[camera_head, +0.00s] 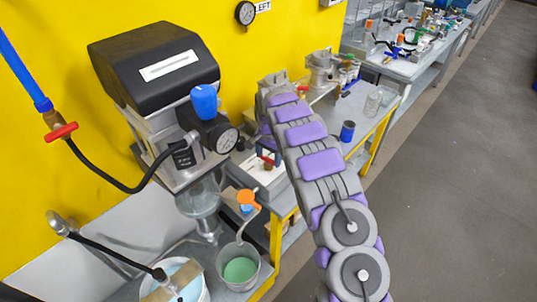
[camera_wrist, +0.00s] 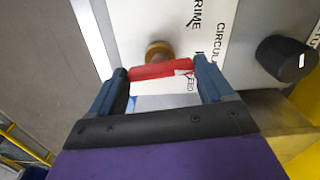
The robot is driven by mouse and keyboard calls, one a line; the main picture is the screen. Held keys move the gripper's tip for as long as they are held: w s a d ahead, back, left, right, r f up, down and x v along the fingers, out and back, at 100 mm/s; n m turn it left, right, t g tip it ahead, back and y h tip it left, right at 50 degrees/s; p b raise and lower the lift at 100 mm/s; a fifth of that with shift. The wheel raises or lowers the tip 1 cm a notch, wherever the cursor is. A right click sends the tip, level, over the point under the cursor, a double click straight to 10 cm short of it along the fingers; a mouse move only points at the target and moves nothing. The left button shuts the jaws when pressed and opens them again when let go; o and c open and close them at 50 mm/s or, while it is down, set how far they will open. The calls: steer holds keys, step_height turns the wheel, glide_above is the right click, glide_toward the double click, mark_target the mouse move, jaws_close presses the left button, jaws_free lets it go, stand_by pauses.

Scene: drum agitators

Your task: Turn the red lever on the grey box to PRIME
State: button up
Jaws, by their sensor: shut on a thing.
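The red lever (camera_wrist: 150,71) lies across between the two blue-grey fingers of my gripper (camera_wrist: 162,72) in the wrist view, with a finger at each end. My gripper is shut on it. A brass pivot (camera_wrist: 158,50) shows just above the lever. The pale grey box face (camera_wrist: 135,15) carries a white label (camera_wrist: 212,40) reading PRIME near the top, CIRCUL beside it and a partly covered word ending in ED beside the right finger. Which mark the lever points at I cannot tell. In the head view my arm partly hides the grey box (camera_head: 262,176).
A black knob (camera_wrist: 285,60) stands out right of the lever in the wrist view. In the head view, a black-topped machine (camera_head: 155,65) stands left of my arm, with a bucket of green liquid (camera_head: 240,270) below. Open floor (camera_head: 450,200) lies right.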

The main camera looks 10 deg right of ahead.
mark_target(268, 158)
steer(key=n+p, duration=0.3)
steer(key=n, duration=0.1)
steer(key=shift+r, duration=0.15)
steer(key=shift+w+n+p, duration=0.1)
steer(key=shift+n+p, duration=0.8)
steer(key=shift+n, duration=0.8)
steer(key=o, duration=0.9)
steer(key=shift+o, duration=0.2)
step_height(268, 158, up, 17)
steer(key=p, duration=0.1)
steer(key=shift+p, duration=0.4)
steer(key=shift+a, duration=0.1)
